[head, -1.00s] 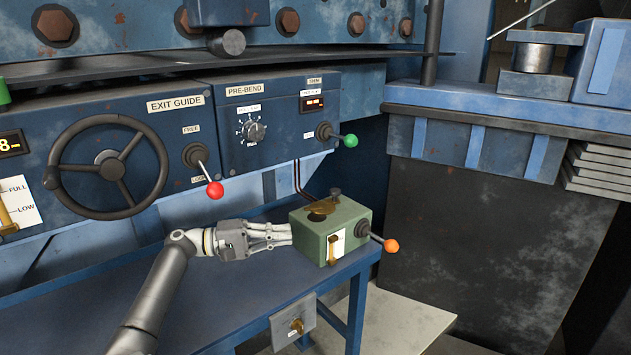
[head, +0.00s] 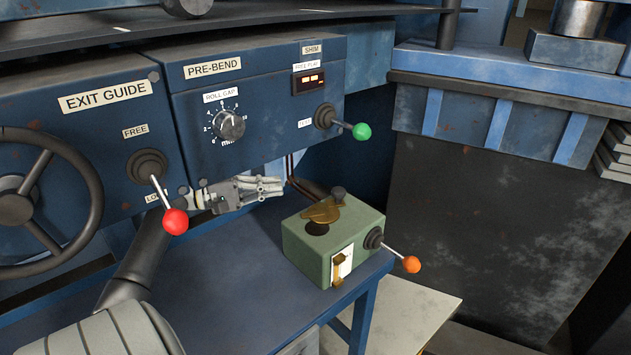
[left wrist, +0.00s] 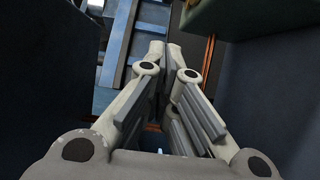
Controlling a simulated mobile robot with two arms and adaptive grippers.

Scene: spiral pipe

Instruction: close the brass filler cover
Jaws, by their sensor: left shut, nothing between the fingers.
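The brass filler cover (head: 323,210) lies on top of the green box (head: 305,257) in the head view. A dark round opening (head: 316,229) shows beside the cover on its near side, so the cover is swung off it. My left gripper (head: 281,187) is shut and empty, behind and left of the box, apart from the cover and in front of the blue panel. Its fingers (left wrist: 166,55) also show together in the left wrist view. My right gripper is not in view.
The red-knobbed lever (head: 174,221) stands in front of my left arm. An orange-knobbed lever (head: 411,264) sticks out from the box's right side, and a dark knob (head: 338,193) stands behind the cover. The blue bench top (head: 235,270) is clear left of the box.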

